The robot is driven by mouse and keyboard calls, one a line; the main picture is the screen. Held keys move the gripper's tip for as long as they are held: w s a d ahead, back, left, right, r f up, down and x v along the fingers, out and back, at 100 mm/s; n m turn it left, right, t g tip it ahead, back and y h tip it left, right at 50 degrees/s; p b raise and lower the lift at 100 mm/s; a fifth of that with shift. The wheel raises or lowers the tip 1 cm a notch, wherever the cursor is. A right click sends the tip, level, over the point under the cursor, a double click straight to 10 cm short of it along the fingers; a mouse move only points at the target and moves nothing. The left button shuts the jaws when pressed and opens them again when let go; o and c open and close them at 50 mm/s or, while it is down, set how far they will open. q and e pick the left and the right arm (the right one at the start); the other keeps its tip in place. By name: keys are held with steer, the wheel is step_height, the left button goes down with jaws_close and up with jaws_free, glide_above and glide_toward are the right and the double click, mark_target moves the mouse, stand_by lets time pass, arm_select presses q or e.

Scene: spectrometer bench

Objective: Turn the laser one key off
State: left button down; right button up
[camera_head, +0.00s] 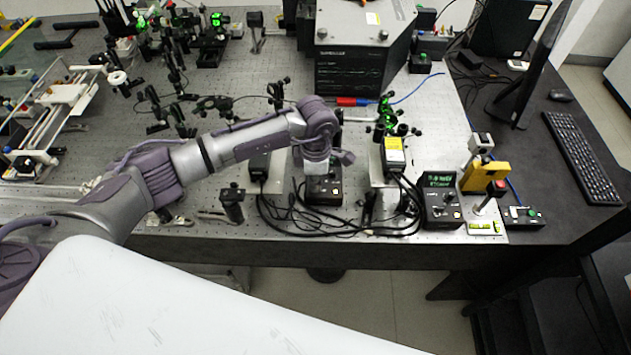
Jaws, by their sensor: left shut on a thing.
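A black laser control box (323,193) with small knobs on its front stands near the front edge of the bench. My left arm reaches in from the left, and my left gripper (320,168) points down at the top of this box. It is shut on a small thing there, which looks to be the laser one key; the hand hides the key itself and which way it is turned. A second black control box (440,208) with a green display stands to the right, clear of the gripper. My right gripper is not in view.
Loose black cables (285,215) lie around the box. A short black post (232,205) stands to its left. A yellow device (486,177) and a small button box (523,217) are at the right. Optics and a large spectrometer housing (362,65) fill the back.

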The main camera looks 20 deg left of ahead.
arm_select(q)
steer(key=n+b, duration=0.3)
steer(key=n, duration=0.2)
steer(key=shift+f, duration=0.1)
steer(key=n+b, duration=0.3)
steer(key=n, duration=0.2)
steer(key=shift+n+b, duration=0.3)
steer(key=n+b, duration=0.1)
steer(key=n, duration=0.2)
steer(key=shift+n+b, duration=0.75)
steer(key=shift+n, duration=0.85)
steer(key=shift+w+r, duration=0.1)
steer(key=shift+r, duration=0.1)
steer(key=c, duration=1.3)
jaws_free()
